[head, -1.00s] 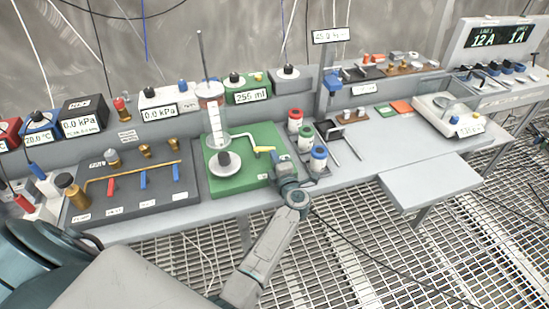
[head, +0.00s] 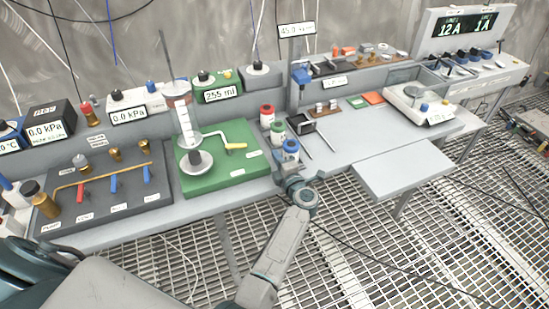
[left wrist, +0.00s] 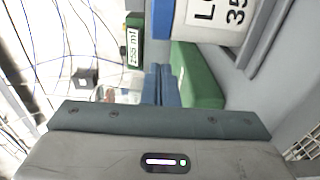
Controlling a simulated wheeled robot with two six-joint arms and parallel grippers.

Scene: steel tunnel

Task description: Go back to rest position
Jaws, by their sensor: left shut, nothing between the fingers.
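My left gripper (head: 287,174) is shut and empty at the bench's front edge, just in front of the blue-lidded jar (head: 290,150). It partly covers the jar's lower part. In the left wrist view its blue fingers (left wrist: 158,84) lie together, with the green base plate (left wrist: 196,78) beside them. A white labelled jar with a blue lid (left wrist: 205,22) is close by at the top of that view; I cannot tell whether the fingers touch it. My left forearm reaches up from the bottom of the head view. My right gripper is not in view.
The green base plate (head: 225,177) carries a glass cylinder (head: 184,120) and yellow-handled crank (head: 233,146). A grey valve panel (head: 120,205) is to the left. Red-lidded (head: 266,113) and green-lidded (head: 277,131) jars stand behind. A shelf (head: 402,168) juts out right. Grating floor in front is open.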

